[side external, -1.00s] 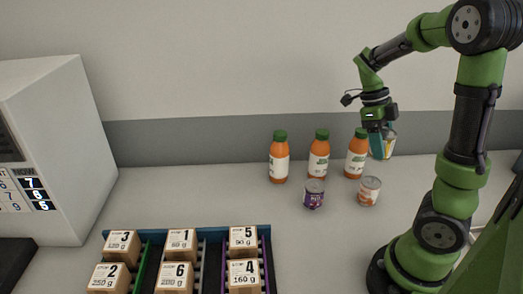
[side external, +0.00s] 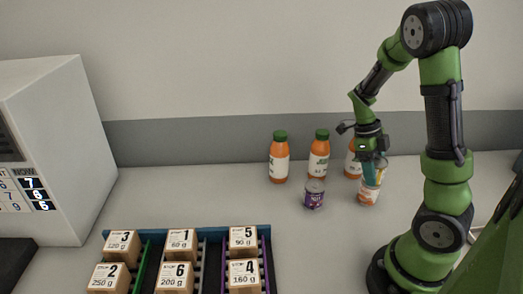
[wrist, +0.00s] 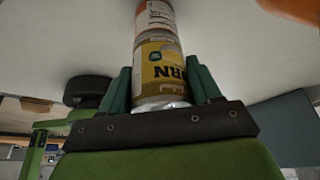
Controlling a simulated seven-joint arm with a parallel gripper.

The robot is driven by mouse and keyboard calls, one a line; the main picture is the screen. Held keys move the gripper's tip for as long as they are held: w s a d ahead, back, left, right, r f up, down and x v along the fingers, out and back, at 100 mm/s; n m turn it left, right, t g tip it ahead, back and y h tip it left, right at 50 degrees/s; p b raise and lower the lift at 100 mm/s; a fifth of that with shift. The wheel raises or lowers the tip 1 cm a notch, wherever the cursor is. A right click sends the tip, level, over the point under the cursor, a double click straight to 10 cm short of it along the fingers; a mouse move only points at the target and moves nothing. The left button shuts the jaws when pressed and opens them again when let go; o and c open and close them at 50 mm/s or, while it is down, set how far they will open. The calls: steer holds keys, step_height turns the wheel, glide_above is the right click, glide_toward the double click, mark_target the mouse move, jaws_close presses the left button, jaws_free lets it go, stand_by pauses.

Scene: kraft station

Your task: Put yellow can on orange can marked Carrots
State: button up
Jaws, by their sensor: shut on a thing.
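The yellow can (wrist: 160,68), with dark "CORN" lettering, is between the green fingers of my gripper (side external: 372,170) in the wrist view. My gripper is shut on it. The orange can (wrist: 155,18) lies directly beyond the yellow can's far end, lined up with it. In the side view the orange can (side external: 368,196) stands upright on the counter, right below my gripper. The yellow can is mostly covered by the fingers there. The two cans look touching or nearly so; I cannot tell which.
A purple can (side external: 314,194) stands just left of the orange can. Orange bottles with green caps stand behind, one (side external: 353,160) partly hidden by my gripper. A rack of numbered boxes (side external: 180,239) is at the front left. The counter between rack and cans is clear.

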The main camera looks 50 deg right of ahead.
steer(key=o, duration=1.2)
steer(key=shift+c, duration=0.2)
steer(key=v, duration=1.2)
steer(key=a+r+n+t+y, duration=0.1)
steer(key=a+n+t, duration=0.4)
steer(key=a+n, duration=0.6)
steer(key=a+r+n+t+y, duration=0.1)
steer(key=a+r+n+t, duration=0.3)
steer(key=a+n, duration=0.8)
steer(key=shift+w+n+t, duration=0.4)
steer(key=shift+n+t, duration=0.9)
steer(key=shift+n, duration=3.2)
steer(key=shift+a, duration=0.1)
